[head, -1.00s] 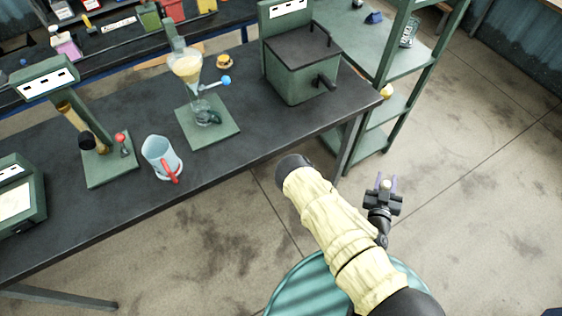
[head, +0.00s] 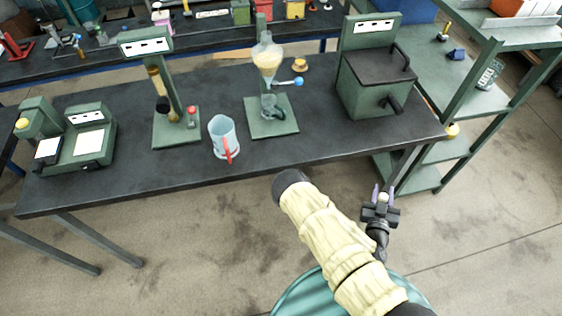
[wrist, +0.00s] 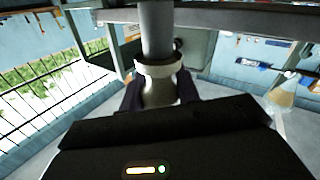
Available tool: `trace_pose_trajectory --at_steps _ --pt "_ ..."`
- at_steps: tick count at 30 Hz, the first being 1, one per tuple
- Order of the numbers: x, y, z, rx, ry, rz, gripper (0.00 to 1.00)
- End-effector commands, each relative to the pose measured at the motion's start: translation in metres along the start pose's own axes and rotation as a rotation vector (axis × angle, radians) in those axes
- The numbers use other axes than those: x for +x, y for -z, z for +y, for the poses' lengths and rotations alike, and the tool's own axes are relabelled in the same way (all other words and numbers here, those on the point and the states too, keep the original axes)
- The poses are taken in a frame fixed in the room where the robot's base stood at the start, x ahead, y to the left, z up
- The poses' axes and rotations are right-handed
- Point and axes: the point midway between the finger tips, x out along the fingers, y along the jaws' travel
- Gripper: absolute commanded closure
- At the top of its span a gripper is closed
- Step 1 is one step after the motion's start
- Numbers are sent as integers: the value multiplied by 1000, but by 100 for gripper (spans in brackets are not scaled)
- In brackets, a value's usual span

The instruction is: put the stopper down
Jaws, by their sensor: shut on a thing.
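My gripper (head: 382,200) is in front of the bench, low at the right in the head view, over the floor. It is shut on a small pale stopper (head: 383,197). In the wrist view the stopper (wrist: 158,68) shows as a white collar with a grey stem, between the dark fingers; its lower part is partly hidden by the gripper body. A glass funnel (head: 268,62) with yellowish liquid stands over a flask (head: 269,103) on a green stand on the bench. The funnel has a blue-knobbed tap (head: 299,81). The gripper is well apart from them.
The dark bench (head: 190,170) also holds a clear jug (head: 220,132) with a red handle, a lidded green box (head: 375,85), a small orange-yellow round piece (head: 300,64) and green instruments at the left. A green shelf unit (head: 470,100) stands at the right. The bench's front strip is largely clear.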

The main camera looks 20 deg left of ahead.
Motion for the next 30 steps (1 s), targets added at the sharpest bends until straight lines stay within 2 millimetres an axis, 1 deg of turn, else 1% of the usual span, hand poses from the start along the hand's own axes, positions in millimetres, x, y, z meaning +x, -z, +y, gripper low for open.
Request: trace_pose_trajectory --at_steps 12,14,17,20,23,24,26,27,29,30 --pt "0 0 0 0 0 1 94" --pt "2 1 -3 1 4 2 94" --pt "10 6 -17 3 19 7 94" --pt "24 16 -42 7 51 17 94" --pt "40 33 -78 9 100 27 94" --pt "46 41 -94 10 123 31 94" --pt "54 54 -117 9 158 37 94" --pt "58 64 -133 10 184 42 94" --pt "63 79 -155 9 221 50 94" --pt "66 90 -169 9 247 55 94"
